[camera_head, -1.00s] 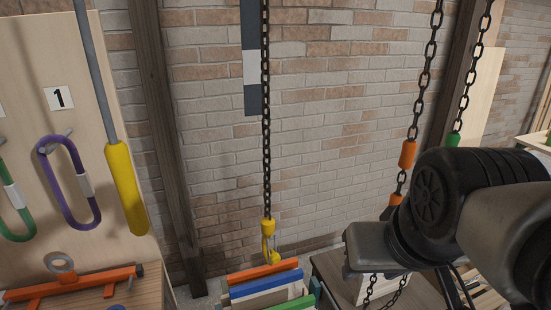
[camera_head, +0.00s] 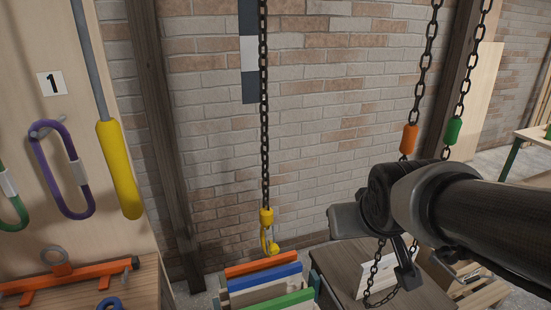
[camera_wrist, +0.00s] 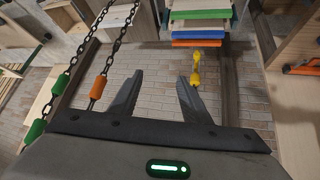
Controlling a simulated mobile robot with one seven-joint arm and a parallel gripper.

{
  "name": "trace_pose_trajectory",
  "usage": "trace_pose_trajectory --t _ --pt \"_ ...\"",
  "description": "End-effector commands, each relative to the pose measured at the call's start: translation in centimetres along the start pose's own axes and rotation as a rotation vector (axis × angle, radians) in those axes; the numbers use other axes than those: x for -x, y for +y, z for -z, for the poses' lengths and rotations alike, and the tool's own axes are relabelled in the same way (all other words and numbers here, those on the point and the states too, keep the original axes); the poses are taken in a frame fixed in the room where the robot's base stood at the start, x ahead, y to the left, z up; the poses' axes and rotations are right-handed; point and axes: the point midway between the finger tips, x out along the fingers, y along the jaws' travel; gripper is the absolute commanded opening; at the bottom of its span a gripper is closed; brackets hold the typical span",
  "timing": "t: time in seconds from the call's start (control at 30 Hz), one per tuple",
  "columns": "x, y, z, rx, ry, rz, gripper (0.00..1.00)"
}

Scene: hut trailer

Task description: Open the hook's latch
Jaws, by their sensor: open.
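A yellow hook (camera_head: 268,241) hangs on a dark chain (camera_head: 265,110) in front of the brick wall, just above a stack of coloured boards. It also shows in the wrist view (camera_wrist: 196,72), where the picture is upside down, just beyond the tip of the right-hand finger. The latch on the hook is too small to make out clearly. My gripper (camera_wrist: 158,84) is open and empty, with a wide gap between its two fingers. It is apart from the hook. In the head view my arm reaches in from the right, and the fingers are not clearly seen.
Below the hook are boards with orange, blue and green edges (camera_head: 264,285). Chains with an orange sleeve (camera_head: 410,139) and a green sleeve (camera_head: 453,130) hang near my arm. A yellow-handled rod (camera_head: 119,170) and a purple carabiner (camera_head: 65,170) are at left. A wooden post (camera_head: 160,130) stands left of the chain.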

Motion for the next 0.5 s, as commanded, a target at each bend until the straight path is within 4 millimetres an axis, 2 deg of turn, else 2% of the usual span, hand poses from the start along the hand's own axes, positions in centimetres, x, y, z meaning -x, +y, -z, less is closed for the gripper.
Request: trace_pose_trajectory --t 0.03,0.2,0.27,0.4,0.5 --pt "-4.7 -0.3 -0.6 0.023 0.027 0.001 0.43" --pt "-15.0 -2.5 0.6 0.101 0.202 0.046 0.43" --pt "-18.2 -3.6 0.4 0.119 0.267 0.076 0.43" --pt "-24.8 -6.8 -1.1 0.131 0.418 0.167 0.43" --pt "-28.3 -9.2 -3.0 0.107 0.528 0.241 0.43"
